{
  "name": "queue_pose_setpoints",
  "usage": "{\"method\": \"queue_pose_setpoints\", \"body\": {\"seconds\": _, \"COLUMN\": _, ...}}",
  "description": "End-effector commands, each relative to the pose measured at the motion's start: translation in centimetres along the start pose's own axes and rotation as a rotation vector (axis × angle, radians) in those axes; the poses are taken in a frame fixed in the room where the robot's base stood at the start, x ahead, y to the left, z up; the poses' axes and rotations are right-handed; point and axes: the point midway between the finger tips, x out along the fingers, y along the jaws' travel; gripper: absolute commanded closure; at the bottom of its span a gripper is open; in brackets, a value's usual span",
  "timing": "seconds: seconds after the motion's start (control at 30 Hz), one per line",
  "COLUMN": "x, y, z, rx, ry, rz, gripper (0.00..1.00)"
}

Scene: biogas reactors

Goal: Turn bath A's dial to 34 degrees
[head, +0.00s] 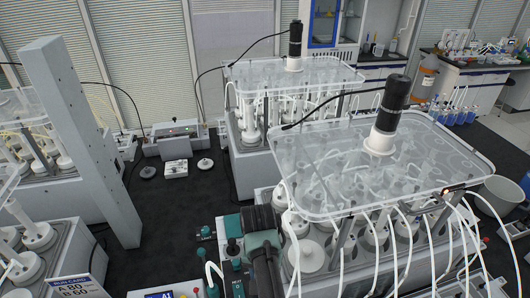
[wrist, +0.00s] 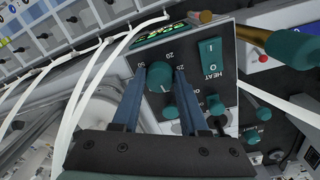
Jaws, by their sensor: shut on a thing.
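The round green dial (wrist: 160,78) is on a dark control panel (wrist: 228,84) in the wrist view, with printed numbers around it, such as 20 and 25. My gripper (wrist: 159,74) has its two blue fingers on either side of the dial, shut on it. The dial's exact setting is too small to read. A small lit display (wrist: 187,28) is above the dial; its digits are unreadable. A green HEAT rocker switch (wrist: 210,57) is right of the dial. In the head view my arm hides the fingertips and the dial.
Smaller green knobs (wrist: 216,104) are below the switch. White tubes (wrist: 82,95) run close by on the left. In the head view a clear-lidded bath (head: 385,165) with a black motor (head: 391,104) stands close on the right. A grey post (head: 85,140) rises at left.

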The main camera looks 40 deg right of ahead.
Motion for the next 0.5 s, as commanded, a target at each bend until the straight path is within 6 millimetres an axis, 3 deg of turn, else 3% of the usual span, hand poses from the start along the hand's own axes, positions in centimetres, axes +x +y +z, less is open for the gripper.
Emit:
{"method": "queue_pose_setpoints", "body": {"seconds": 0.33, "x": -0.08, "y": -0.01, "z": -0.10, "rx": 0.001, "ry": 0.003, "rz": 0.000, "gripper": 1.00}}
{"method": "queue_pose_setpoints", "body": {"seconds": 0.37, "x": -0.08, "y": -0.01, "z": -0.10, "rx": 0.001, "ry": 0.003, "rz": 0.000, "gripper": 0.51}}
{"method": "queue_pose_setpoints", "body": {"seconds": 0.5, "x": -0.07, "y": 0.00, "z": -0.08, "rx": 0.001, "ry": 0.003, "rz": 0.000, "gripper": 0.27}}
